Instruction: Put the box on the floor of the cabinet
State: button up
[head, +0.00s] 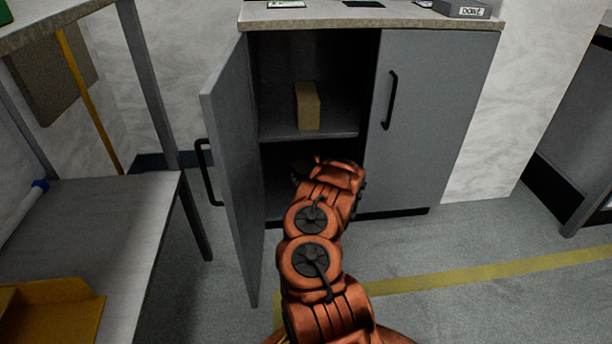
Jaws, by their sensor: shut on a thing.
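A tan box (308,106) stands upright on the middle shelf (345,133) of the grey cabinet (440,110). The left door (232,170) is open, and the right door is shut. My orange arm reaches into the left opening. My gripper (303,168) is in the shadowed lower space, below the shelf edge and apart from the tan box. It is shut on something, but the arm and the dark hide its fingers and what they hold. The cabinet floor is mostly hidden by shadow and my arm.
The open door stands close to the left of my arm. A bench (110,215) with a yellow bin (55,310) is at left. The countertop (400,17) holds a few small items. The floor to the right, with a yellow stripe (480,272), is clear.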

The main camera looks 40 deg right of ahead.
jog(key=o, duration=1.5)
jog(key=shift+c, duration=0.2)
jog(key=shift+r, duration=0.1)
jog(key=shift+s+r+p, duration=0.2)
jog(key=shift+s+p, duration=0.1)
jog(key=p+v, duration=0.4)
jog(key=v, duration=0.7)
jog(key=shift+a+p, duration=0.15)
jog(key=shift+p, duration=0.15)
jog(key=shift+s+f, duration=0.1)
jog(key=shift+s, duration=0.1)
